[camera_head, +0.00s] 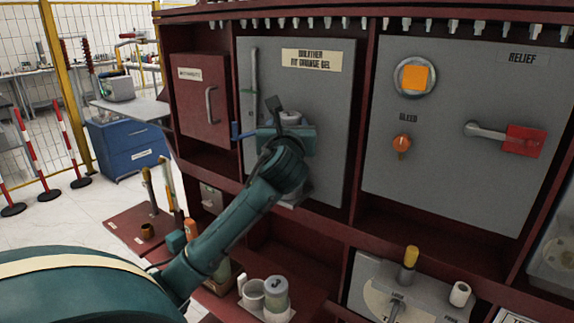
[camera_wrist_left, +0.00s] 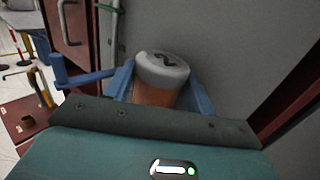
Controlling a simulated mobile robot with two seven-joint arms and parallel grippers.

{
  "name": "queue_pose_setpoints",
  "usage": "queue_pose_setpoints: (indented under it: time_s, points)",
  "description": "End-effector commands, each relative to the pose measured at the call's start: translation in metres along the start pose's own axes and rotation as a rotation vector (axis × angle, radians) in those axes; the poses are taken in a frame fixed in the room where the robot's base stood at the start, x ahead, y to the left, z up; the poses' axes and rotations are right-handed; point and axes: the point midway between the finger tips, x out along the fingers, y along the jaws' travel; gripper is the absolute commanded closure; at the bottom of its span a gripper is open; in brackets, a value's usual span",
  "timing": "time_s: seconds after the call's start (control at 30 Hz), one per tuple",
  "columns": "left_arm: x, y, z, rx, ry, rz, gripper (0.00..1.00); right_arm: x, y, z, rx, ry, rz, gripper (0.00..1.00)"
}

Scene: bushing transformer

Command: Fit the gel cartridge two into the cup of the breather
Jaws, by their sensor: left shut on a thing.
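My left gripper (camera_head: 287,132) is in front of the grey breather panel (camera_head: 330,110), under its yellow label. In the left wrist view its blue fingers (camera_wrist_left: 161,88) are shut on a cartridge (camera_wrist_left: 160,75) with a grey-white top, a dark "2" and an orange body. The cartridge stands roughly upright; its top (camera_head: 290,117) also shows in the head view. Its lower end is hidden by my gripper and wrist. A grey part shows below my wrist, but I cannot tell whether it is the breather's cup. My right gripper is not in view.
A blue lever (camera_wrist_left: 80,76) sticks out just left of the fingers. A grey vertical pipe (camera_head: 254,85) runs up the panel. A grey cup (camera_head: 252,294) and a canister (camera_head: 276,295) stand on the lower shelf. A red cabinet door (camera_head: 200,100) is left.

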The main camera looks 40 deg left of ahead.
Motion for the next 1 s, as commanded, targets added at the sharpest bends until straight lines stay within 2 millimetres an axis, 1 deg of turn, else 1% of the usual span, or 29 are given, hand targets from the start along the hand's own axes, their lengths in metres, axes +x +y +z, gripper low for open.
queue_pose_setpoints:
  time_s: [0.03, 0.1, 0.27, 0.5, 0.87, 0.9, 1.0]
  points:
    - [-0.001, 0.000, -0.011, -0.001, 0.002, 0.000, 1.00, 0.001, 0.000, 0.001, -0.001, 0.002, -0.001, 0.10]
    - [-0.001, 0.000, -0.019, 0.000, -0.001, 0.000, 1.00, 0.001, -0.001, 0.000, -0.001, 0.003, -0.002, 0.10]
    - [-0.002, 0.000, -0.030, -0.003, -0.003, -0.001, 1.00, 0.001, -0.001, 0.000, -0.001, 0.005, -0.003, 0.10]
    - [-0.003, 0.000, -0.062, -0.001, 0.000, 0.000, 1.00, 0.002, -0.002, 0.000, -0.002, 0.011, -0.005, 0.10]
    - [-0.003, 0.000, -0.066, -0.001, -0.004, 0.000, 1.00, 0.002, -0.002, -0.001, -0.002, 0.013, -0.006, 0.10]
    - [-0.003, 0.000, -0.068, -0.001, -0.002, 0.000, 0.45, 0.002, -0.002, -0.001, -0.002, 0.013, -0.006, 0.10]
    - [-0.003, 0.000, -0.067, -0.001, -0.002, 0.000, 0.36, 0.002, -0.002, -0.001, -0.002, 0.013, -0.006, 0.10]
